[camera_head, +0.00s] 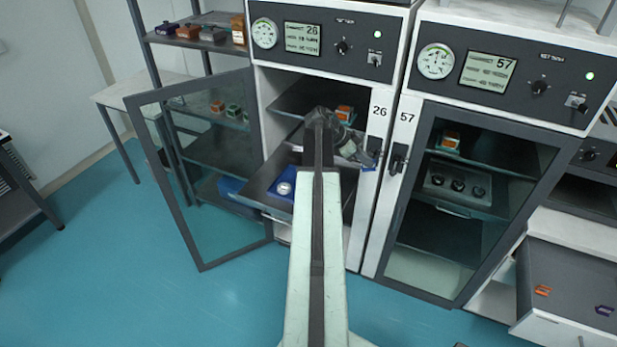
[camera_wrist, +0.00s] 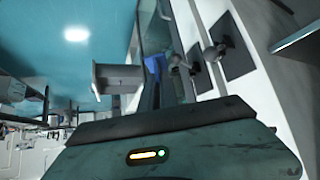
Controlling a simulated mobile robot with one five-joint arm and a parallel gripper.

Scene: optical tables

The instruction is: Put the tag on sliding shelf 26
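Cabinet 26 (camera_head: 379,125) stands with its glass door (camera_head: 200,262) swung open to the left. Its sliding shelf (camera_head: 259,183) is pulled out and carries a blue item with a pale round top (camera_head: 285,188). A blue patch (camera_wrist: 152,66) also shows in the wrist view. My fingers are too small to read.
An orange-topped block (camera_head: 344,113) sits on the upper shelf inside cabinet 26. Closed cabinet 57 (camera_head: 470,190) stands close on the right, its black handle (camera_head: 397,158) near my gripper. An open drawer (camera_head: 575,290) is at lower right.

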